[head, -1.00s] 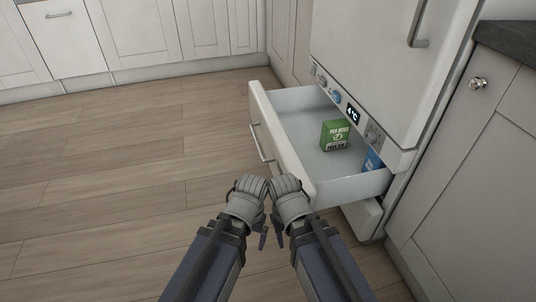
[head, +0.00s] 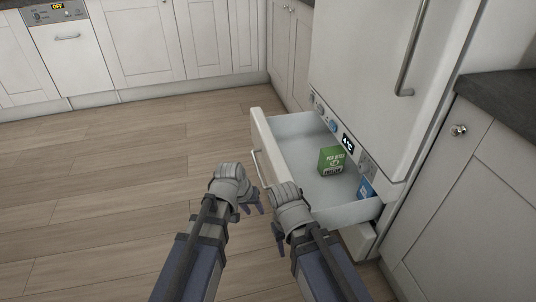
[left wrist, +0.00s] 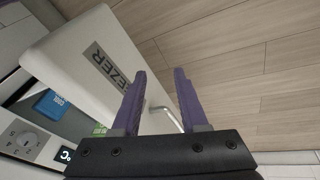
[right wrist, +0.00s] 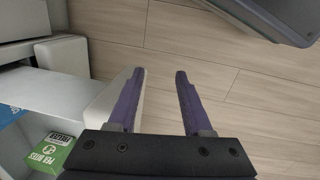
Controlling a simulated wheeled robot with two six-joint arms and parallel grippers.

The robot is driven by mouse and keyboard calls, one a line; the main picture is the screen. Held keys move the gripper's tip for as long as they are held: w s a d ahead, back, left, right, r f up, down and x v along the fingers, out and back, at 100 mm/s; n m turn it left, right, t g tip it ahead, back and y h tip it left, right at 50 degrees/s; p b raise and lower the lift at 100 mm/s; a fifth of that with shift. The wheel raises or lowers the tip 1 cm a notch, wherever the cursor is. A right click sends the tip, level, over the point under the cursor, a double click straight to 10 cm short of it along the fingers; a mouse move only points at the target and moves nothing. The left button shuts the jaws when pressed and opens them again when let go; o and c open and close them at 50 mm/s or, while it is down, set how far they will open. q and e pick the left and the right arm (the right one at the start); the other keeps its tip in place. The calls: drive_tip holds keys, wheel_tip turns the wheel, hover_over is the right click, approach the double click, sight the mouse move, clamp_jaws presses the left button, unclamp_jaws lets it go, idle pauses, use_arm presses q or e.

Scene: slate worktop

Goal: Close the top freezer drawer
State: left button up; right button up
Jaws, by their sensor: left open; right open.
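The white top freezer drawer (head: 268,140) is pulled well out from the fridge-freezer in the head view. Its bar handle (head: 257,168) is on the front face; the handle (left wrist: 166,116) and a FREEZER label also show in the left wrist view. My left gripper (head: 252,208) is open and empty, in front of the drawer face near the handle. My right gripper (head: 278,240) is open and empty, by the drawer's near front corner. In the right wrist view, the drawer front (right wrist: 105,105) lies beside and behind the left finger; contact cannot be told.
A green box (head: 331,161) and a blue packet (head: 366,188) lie inside the drawer. A lower drawer (head: 358,240) shows beneath it. A grey cabinet (head: 470,190) stands at the right, white cabinets (head: 135,45) at the back. The wood floor (head: 110,170) at left is clear.

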use_arm(q)
drive_tip(key=w+a+r+n+t+p, duration=0.1)
drive_tip(key=w+r, duration=0.2)
drive_tip(key=w+r+n+t+h+p, duration=0.1)
drive_tip(key=w+r+p, duration=0.1)
drive_tip(key=w+r, duration=0.1)
drive_tip(key=w+a+r+t+p, duration=0.1)
drive_tip(key=w+r+p, duration=0.1)
drive_tip(key=w+r, duration=0.1)
drive_tip(key=shift+w+a+r+n+h, duration=0.3)
drive_tip(key=shift+w+r+n+h, duration=0.1)
drive_tip(key=shift+r, duration=0.15)
drive_tip(key=c, duration=0.6)
use_arm(e)
wheel_tip(320, 180, up, 7)
use_arm(q)
drive_tip(key=shift+w+a+r, duration=0.2)
drive_tip(key=shift+w+r, duration=0.05)
clamp_jaws()
drive_tip(key=b, duration=0.8)
approach(273, 171)
drive_tip(key=x, duration=0.3)
drive_tip(key=shift+a+f, duration=0.1)
drive_tip(key=shift+f, duration=0.4)
drive_tip(key=shift+w+d, duration=0.15)
drive_tip(key=shift+d, duration=0.3)
use_arm(e)
wheel_tip(273, 171, down, 8)
